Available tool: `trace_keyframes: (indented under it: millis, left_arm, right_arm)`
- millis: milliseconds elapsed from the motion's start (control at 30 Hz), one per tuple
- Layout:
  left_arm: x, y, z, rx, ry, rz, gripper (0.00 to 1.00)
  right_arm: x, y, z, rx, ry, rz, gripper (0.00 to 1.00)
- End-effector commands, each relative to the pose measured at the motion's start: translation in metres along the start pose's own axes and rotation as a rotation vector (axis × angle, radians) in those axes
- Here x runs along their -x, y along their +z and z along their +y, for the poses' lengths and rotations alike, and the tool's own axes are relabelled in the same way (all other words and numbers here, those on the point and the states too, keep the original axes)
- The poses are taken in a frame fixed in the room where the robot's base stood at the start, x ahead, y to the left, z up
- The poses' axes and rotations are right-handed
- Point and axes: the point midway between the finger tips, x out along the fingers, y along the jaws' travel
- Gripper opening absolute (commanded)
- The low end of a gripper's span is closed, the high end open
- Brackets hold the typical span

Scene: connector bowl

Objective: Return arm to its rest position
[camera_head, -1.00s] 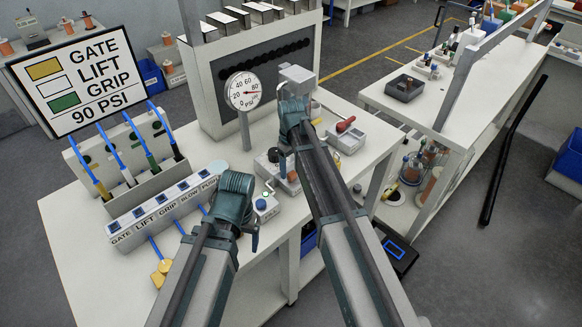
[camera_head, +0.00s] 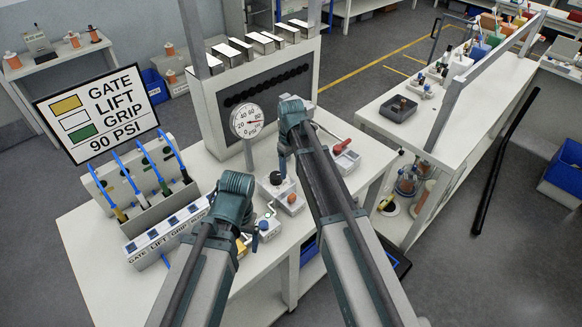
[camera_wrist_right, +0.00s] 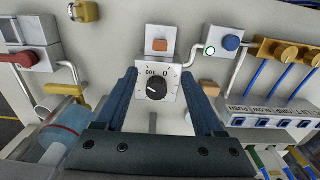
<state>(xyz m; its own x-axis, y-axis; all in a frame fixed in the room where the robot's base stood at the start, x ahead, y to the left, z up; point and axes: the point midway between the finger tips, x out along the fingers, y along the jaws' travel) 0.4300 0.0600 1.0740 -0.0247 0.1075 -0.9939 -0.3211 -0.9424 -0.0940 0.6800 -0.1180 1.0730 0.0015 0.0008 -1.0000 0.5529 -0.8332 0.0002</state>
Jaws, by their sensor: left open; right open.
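My right arm reaches out over the bench (camera_head: 110,255) in the head view, its gripper (camera_head: 283,160) pointing down. In the right wrist view my right gripper (camera_wrist_right: 160,76) is open. Its two fingers lie either side of a white box with a black dial knob (camera_wrist_right: 157,88); I cannot tell how far above it they are. Nothing is held. My left arm is bent lower left, with its gripper (camera_head: 250,240) pointing down near the bench's front edge, close to the blue button (camera_head: 264,225). The left fingers are mostly hidden by the arm, but the gripper is open.
A pressure gauge (camera_head: 246,119) stands close left of my right arm. A sign (camera_head: 96,103), a row of labelled buttons (camera_head: 165,236) and blue hoses lie left. A red-handled valve (camera_head: 341,147) sits right of the arm. A second bench (camera_head: 440,125) stands further right, with open floor between.

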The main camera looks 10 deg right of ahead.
Motion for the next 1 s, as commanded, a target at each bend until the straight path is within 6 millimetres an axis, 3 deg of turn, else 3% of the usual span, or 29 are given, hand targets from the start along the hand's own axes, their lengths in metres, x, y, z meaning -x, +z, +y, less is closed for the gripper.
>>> trace_keyframes:
  millis: [367,433,567,700,800,1000]
  left_arm:
    - [-0.001,0.000,0.000,0.000,0.000,0.000,0.88]
    - [-0.005,0.000,0.000,0.000,0.000,0.000,0.88]
    - [-0.023,-0.001,0.002,-0.001,0.000,0.000,0.88]
    - [-0.046,-0.003,0.004,-0.003,-0.001,0.000,0.88]
    - [-0.059,-0.003,0.005,-0.005,-0.001,0.000,0.88]
    - [-0.072,-0.004,0.007,-0.006,-0.001,0.000,0.88]
  right_arm:
    - [-0.001,0.000,-0.001,0.000,0.000,0.000,0.70]
    - [-0.005,0.006,-0.008,-0.005,0.001,-0.003,0.70]
    - [-0.023,0.040,-0.053,-0.042,0.011,-0.019,0.70]
    - [-0.046,0.093,-0.114,-0.116,0.035,-0.043,0.70]
    - [-0.058,0.128,-0.146,-0.167,0.054,-0.057,0.70]
    - [-0.071,0.171,-0.182,-0.236,0.081,-0.069,0.70]
